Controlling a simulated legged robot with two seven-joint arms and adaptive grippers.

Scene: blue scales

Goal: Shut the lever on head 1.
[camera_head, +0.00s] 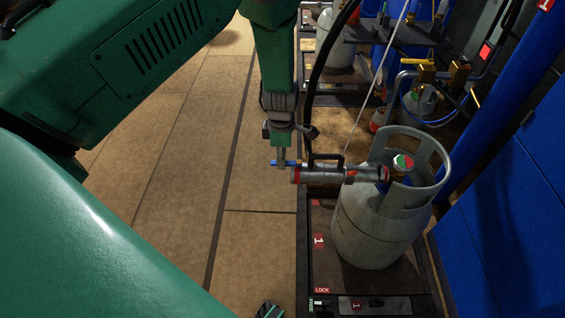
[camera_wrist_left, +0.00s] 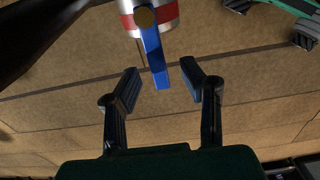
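Head 1 is a silver filling head (camera_head: 320,176) with red bands, joined to the valve of a grey gas cylinder (camera_head: 375,232) on the scale marked 1. Its blue lever (camera_head: 284,163) is at the left end of the head. In the left wrist view the lever (camera_wrist_left: 155,58) hangs down from the banded end, its tip between the fingers. My left gripper (camera_head: 282,150) comes down from above at the lever. Its fingers (camera_wrist_left: 159,88) are spread, with gaps on both sides of the lever. A small dark part (camera_head: 268,311) at the bottom edge may be my right gripper; its state is unclear.
A black hose (camera_head: 318,75) rises from the head beside my left arm. A black handle (camera_head: 326,158) stands on the head. Other cylinders and brass fittings (camera_head: 427,72) are behind. Blue panels (camera_head: 510,215) stand at the right. The tiled floor (camera_head: 190,170) at left is clear.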

